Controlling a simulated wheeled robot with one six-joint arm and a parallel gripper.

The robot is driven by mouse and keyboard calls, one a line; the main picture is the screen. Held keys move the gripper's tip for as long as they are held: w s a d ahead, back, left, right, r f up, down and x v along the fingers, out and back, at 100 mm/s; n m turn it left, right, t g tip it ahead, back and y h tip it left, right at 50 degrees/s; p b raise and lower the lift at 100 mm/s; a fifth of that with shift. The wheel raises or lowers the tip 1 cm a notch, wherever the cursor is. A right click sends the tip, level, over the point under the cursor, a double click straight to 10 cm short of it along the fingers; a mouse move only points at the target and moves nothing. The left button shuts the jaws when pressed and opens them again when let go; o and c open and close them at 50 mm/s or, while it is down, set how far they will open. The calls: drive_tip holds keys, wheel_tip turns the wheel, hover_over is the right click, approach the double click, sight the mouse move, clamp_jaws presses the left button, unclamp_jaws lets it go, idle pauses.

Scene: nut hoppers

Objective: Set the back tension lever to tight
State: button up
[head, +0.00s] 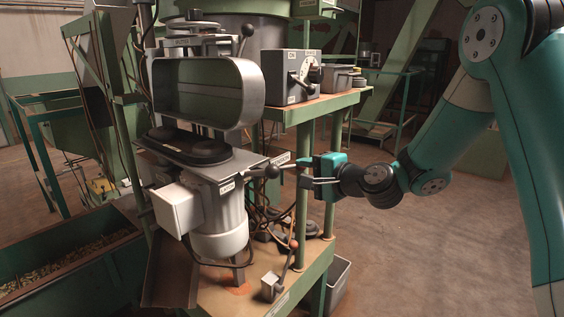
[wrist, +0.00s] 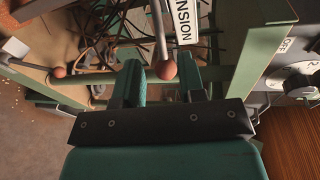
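A lever with a round knob (head: 272,171) sticks out from the machine's middle plate. A label reading "TENSION" (wrist: 185,20) sits beside its rod in the wrist view, where the knob (wrist: 166,70) looks brown. My gripper (head: 300,173) is just right of this knob, pointing left at it. In the wrist view my gripper (wrist: 159,76) is open, with the knob showing between its two fingers, nearer the right one. I cannot tell whether a finger touches it. I cannot read the tight marking or the lever's setting.
Another dark-knobbed lever (head: 247,30) is at the machine's top. A red-knobbed lever (head: 293,244) rises from a small box on the lower shelf. A grey switch box (head: 291,77) stands on the green shelf. A green post (head: 304,195) is close to my gripper. Open floor lies right.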

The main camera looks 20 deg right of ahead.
sight(285, 169)
drive_tip(key=p+x, duration=0.2)
drive_tip(key=x, duration=0.5)
drive_tip(key=shift+w, duration=0.1)
clamp_jaws()
